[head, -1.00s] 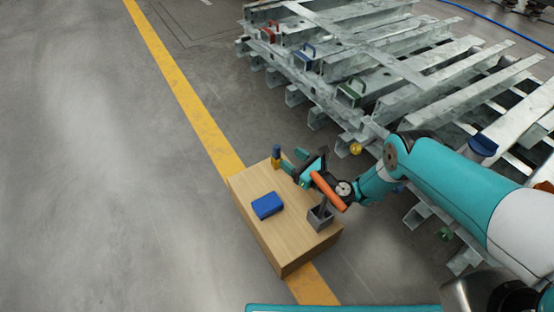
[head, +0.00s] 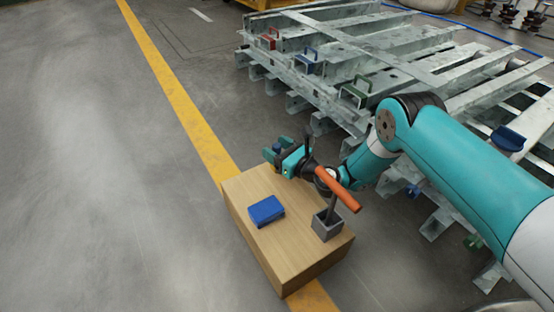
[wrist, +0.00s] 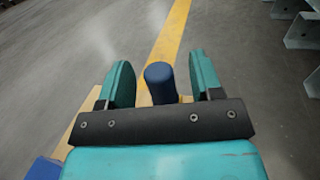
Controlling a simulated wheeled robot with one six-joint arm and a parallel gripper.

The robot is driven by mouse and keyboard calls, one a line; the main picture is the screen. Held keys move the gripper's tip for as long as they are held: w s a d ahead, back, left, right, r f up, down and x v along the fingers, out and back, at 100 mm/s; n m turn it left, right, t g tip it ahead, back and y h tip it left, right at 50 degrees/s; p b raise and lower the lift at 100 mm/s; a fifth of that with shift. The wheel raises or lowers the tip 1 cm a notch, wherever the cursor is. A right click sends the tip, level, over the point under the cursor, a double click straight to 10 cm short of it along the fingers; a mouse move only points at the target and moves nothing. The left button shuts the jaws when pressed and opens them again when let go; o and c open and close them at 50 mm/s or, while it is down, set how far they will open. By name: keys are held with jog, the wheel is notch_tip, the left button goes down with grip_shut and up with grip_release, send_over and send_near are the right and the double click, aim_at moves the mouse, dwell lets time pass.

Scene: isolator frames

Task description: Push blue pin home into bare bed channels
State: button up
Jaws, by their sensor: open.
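The blue pin (wrist: 161,82) stands upright between the two teal fingers of my gripper (wrist: 162,76) in the wrist view. A gap shows on each side of it, and the fingers are open. In the head view its blue top (head: 277,148) shows at my gripper (head: 276,156), over the far end of the wooden box (head: 262,185). Its lower part is hidden. The galvanized steel channels (head: 370,58) lie in a stacked frame at the upper right, well away from my gripper. A blue handled piece (head: 306,62) sits at their near edge.
On the box lie a blue block (head: 266,210) and a grey square holder (head: 328,226) with an orange-handled tool (head: 337,188). Red (head: 268,40) and green (head: 356,90) handled pieces sit on the frame. Floor left of the yellow line (head: 180,90) is clear.

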jog(key=shift+w+a+f+b, duration=0.25)
jog(key=shift+w+a+b, duration=0.05)
jog(key=shift+w+a, duration=0.2)
jog(key=shift+w+a+r, duration=0.2)
jog(key=shift+w+a, duration=0.05)
jog(key=shift+a, duration=0.05)
jog(key=c, duration=1)
